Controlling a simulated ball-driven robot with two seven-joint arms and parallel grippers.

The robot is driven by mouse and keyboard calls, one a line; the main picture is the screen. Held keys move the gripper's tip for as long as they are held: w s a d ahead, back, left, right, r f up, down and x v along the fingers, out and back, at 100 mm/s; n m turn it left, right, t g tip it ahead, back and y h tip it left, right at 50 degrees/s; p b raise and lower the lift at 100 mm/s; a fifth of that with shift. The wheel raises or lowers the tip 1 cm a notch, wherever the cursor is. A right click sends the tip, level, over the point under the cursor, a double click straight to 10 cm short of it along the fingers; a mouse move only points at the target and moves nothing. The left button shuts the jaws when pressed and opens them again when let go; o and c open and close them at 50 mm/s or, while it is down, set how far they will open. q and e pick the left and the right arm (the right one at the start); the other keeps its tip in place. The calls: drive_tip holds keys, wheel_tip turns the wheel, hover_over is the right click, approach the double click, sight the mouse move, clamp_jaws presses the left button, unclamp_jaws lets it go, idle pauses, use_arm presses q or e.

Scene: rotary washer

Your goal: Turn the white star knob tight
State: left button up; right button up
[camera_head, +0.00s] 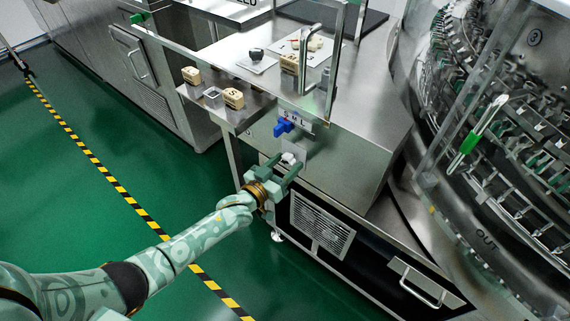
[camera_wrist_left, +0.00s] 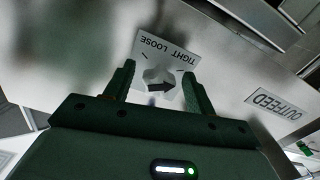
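The white star knob (camera_head: 288,158) is on the front of the steel cabinet, on a white plate under a blue handle. My left gripper (camera_head: 286,164) is open, one finger on each side of the knob, with a gap visible on both sides in the wrist view (camera_wrist_left: 158,88). Whether a finger touches the knob is hard to tell. My right gripper is not in view.
The blue handle (camera_head: 283,127) sits just above the knob, below an S M L label. Wooden blocks (camera_head: 233,98) and a black knob (camera_head: 256,54) are on the steel top. An OUTFEED label (camera_wrist_left: 276,103) is beside the plate. The rotary washer (camera_head: 500,150) stands right; green floor is free left.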

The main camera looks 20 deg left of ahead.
use_arm(q)
drive_tip(key=p+v, duration=0.5)
drive_tip(key=v, duration=1.1)
drive_tip(key=shift+s, duration=0.2)
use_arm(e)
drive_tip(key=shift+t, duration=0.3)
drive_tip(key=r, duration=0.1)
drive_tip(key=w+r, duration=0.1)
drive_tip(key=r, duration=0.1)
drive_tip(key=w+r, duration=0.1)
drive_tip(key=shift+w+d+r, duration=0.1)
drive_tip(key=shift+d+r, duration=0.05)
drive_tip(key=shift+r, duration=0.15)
